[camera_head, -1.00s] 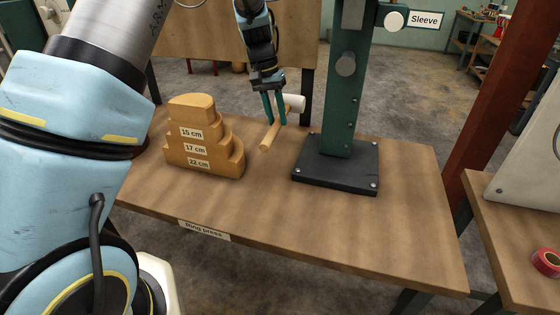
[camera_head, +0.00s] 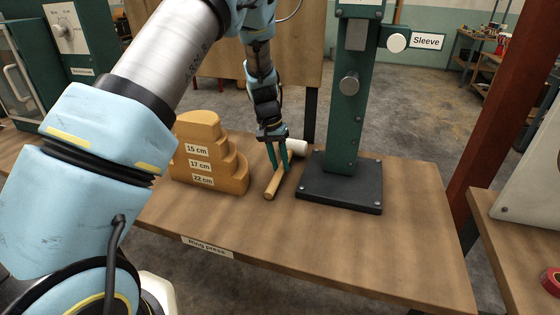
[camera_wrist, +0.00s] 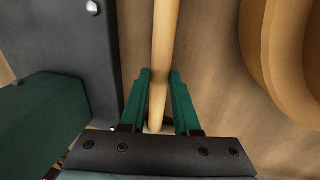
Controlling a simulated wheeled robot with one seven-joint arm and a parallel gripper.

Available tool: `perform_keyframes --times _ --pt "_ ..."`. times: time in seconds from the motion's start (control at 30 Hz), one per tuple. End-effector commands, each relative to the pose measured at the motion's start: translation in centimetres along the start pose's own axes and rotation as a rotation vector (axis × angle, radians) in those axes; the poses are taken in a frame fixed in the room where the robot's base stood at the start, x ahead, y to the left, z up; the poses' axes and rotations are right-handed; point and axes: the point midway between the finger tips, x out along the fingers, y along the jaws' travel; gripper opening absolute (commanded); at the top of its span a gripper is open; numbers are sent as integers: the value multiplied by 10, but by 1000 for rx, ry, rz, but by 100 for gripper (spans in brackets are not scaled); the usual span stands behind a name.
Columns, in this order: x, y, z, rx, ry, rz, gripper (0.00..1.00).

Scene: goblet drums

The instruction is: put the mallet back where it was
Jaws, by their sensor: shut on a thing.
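The mallet has a wooden handle (camera_head: 273,185) and a white head (camera_head: 298,147). My gripper (camera_head: 278,166) points down with its green fingers shut on the handle. In the wrist view the handle (camera_wrist: 165,45) runs between the fingertips (camera_wrist: 159,82). The mallet is at or just above the wooden bench top (camera_head: 330,240), between the stepped wooden block and the press base. I cannot tell whether it touches the bench. Part of the head is hidden behind the fingers.
The stepped wooden block (camera_head: 215,178) with size labels stands close on the left. The green press column (camera_head: 345,110) on its black base (camera_head: 340,192) stands close on the right. The bench front is clear, with a "Ring press" label (camera_head: 206,246) on its edge.

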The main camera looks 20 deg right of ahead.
Motion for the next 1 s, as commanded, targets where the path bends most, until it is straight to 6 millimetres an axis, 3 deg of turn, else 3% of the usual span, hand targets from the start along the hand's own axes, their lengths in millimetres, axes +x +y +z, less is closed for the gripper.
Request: perform_keyframes --times 0.27,0.3,0.53,0.83,1.0 --pt "2 -1 -1 1 2 0 0" --pt "2 -1 0 1 1 0 32" --pt "2 0 0 1 1 0 58" --pt "-1 0 0 1 1 0 60" --pt "-17 0 -2 1 5 1 60"
